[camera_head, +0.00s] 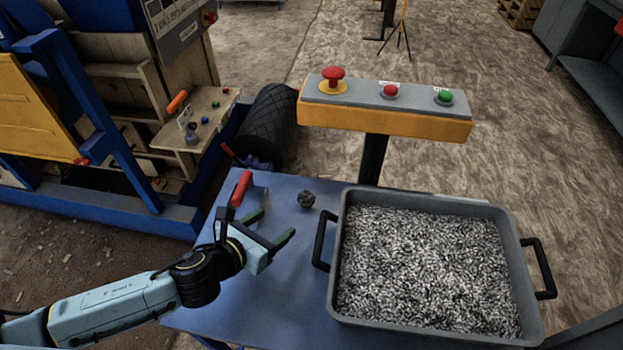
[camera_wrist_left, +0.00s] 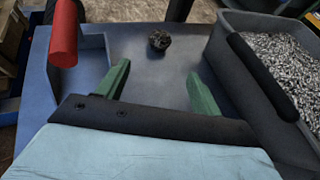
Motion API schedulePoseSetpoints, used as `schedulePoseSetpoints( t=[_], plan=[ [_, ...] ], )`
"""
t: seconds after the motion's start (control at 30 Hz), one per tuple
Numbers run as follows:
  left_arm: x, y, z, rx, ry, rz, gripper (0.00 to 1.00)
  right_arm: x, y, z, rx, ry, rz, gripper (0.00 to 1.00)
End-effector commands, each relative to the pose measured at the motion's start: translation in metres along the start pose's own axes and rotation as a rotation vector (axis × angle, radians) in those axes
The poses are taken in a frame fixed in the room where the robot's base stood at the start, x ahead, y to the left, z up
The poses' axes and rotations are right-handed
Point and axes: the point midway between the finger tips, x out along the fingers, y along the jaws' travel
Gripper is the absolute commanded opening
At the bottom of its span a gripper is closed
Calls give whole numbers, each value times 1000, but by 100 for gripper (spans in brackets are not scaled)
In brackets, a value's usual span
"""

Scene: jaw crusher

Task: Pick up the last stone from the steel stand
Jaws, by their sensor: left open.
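A single dark, rough stone (camera_head: 306,199) lies on the blue-grey steel stand (camera_head: 262,297), to the left of a tray. In the left wrist view the stone (camera_wrist_left: 160,40) sits beyond and between the two green fingers. My left gripper (camera_head: 275,226) is over the stand, a short way left and near side of the stone. Its fingers are apart with nothing between them, and it also shows in the left wrist view (camera_wrist_left: 158,88). My right gripper is not in view.
A grey tray (camera_head: 337,262) full of small grey-white chips, with black handles, takes the stand's right side. A red handle (camera_head: 241,189) stands up beside my left gripper. A yellow button console (camera_head: 385,119) rises behind the stand. Blue machinery (camera_head: 104,124) is at left.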

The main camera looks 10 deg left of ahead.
Motion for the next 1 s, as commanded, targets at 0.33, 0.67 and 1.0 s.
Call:
schedulePoseSetpoints(
  t=[0.33,0.67,1.0],
  plan=[
    [56,-1,-1,9,-2,-3,66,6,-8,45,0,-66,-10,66],
    [87,0,0,7,-1,-2,66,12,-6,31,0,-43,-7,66],
    [130,3,0,6,0,-3,66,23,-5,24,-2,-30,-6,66]
  ],
)
